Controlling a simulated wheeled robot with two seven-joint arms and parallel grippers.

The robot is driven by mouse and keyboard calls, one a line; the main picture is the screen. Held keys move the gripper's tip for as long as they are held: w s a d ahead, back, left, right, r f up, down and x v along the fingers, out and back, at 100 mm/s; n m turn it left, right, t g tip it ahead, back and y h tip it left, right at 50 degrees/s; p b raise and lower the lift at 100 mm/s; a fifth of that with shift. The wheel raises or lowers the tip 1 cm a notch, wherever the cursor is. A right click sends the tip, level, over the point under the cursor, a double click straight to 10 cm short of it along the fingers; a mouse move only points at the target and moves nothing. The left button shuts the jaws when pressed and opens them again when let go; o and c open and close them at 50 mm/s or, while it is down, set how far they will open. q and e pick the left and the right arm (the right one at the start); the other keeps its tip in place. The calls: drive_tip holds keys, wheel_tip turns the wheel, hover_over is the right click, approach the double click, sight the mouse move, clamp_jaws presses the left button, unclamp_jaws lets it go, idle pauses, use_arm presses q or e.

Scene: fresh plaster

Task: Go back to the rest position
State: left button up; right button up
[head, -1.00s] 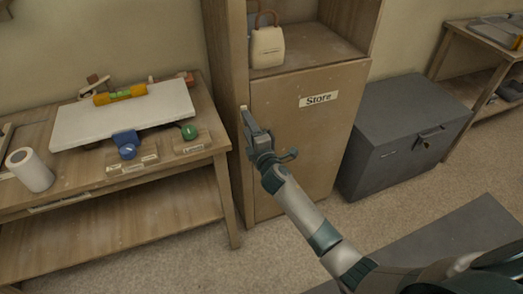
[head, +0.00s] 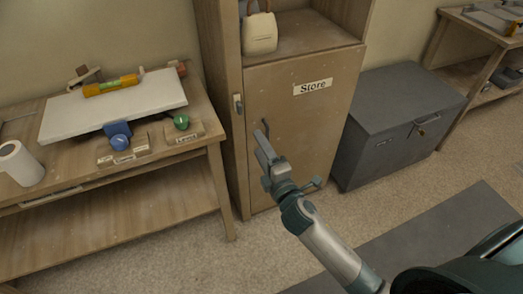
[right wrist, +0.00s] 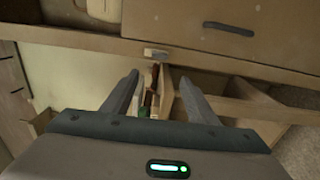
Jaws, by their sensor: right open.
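My right gripper (head: 264,140) is in front of the cupboard door labelled Store (head: 300,115). Its jaws are open and empty. In the right wrist view the two fingers (right wrist: 160,98) stand apart with nothing between them; the cupboard and a wooden frame show beyond. The door is shut, and its small handle (head: 239,104) is at the door's left edge, left of the gripper and apart from it. My left gripper is not in view.
A workbench (head: 222,190) stands at left with a white board (head: 110,108), a spirit level (head: 112,86), a white roll (head: 20,163), and blue (head: 118,135) and green (head: 181,121) knob-like things. A grey chest (head: 395,120) stands right of the cupboard. Carpet in front is open.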

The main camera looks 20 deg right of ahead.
drive_tip(key=shift+s, duration=0.25)
idle(0.4)
drive_tip(key=s+f+m+g, duration=0.2)
drive_tip(key=s+f, duration=0.1)
drive_tip(key=f, duration=0.8)
drive_tip(key=s+f+m+g, duration=0.2)
drive_tip(key=s+f+m, duration=0.1)
drive_tip(key=f, duration=0.7)
drive_tip(key=s+f+m+g, duration=0.2)
drive_tip(key=s+f, duration=0.2)
drive_tip(key=f, duration=0.7)
drive_tip(key=s+a+f+m+g+y, duration=0.1)
drive_tip(key=s+f+m+g, duration=0.5)
drive_tip(key=s+f, duration=1.7)
drive_tip(key=s+a+m, duration=0.1)
drive_tip(key=s+m, duration=0.2)
drive_tip(key=s, duration=0.1)
drive_tip(key=shift+a, duration=0.2)
drive_tip(key=shift+w, duration=0.1)
